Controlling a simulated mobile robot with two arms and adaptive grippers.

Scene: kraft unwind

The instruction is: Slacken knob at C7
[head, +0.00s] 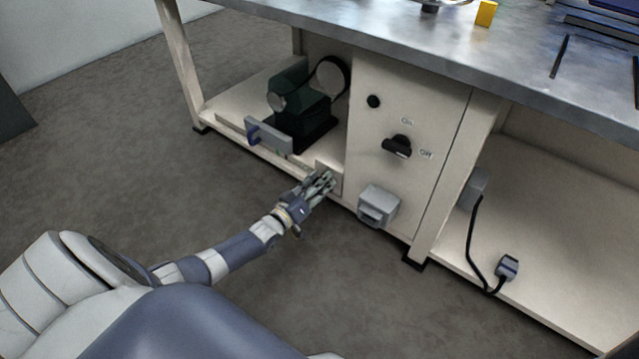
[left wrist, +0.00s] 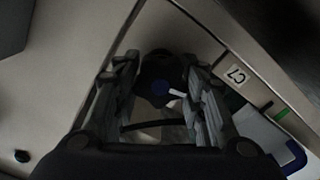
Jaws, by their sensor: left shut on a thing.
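The C7 label (left wrist: 236,77) is a small white tag on the pale shelf edge, right of my fingers in the left wrist view. A dark round knob (left wrist: 161,68) with a blue centre and a white mark sits between the fingertips. My left gripper (head: 325,181) is at the low front edge of the bench cabinet, its fingers closed on the knob; it also shows in the left wrist view (left wrist: 157,66). In the head view the gripper hides the knob. My right gripper is not in view.
A dark green machine (head: 300,108) stands on the lower shelf behind the gripper. A grey box (head: 378,204) projects from the cabinet front to the right, below a black On/Off switch (head: 397,147). A blue-handled grey part (head: 268,137) is left. The floor in front is clear.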

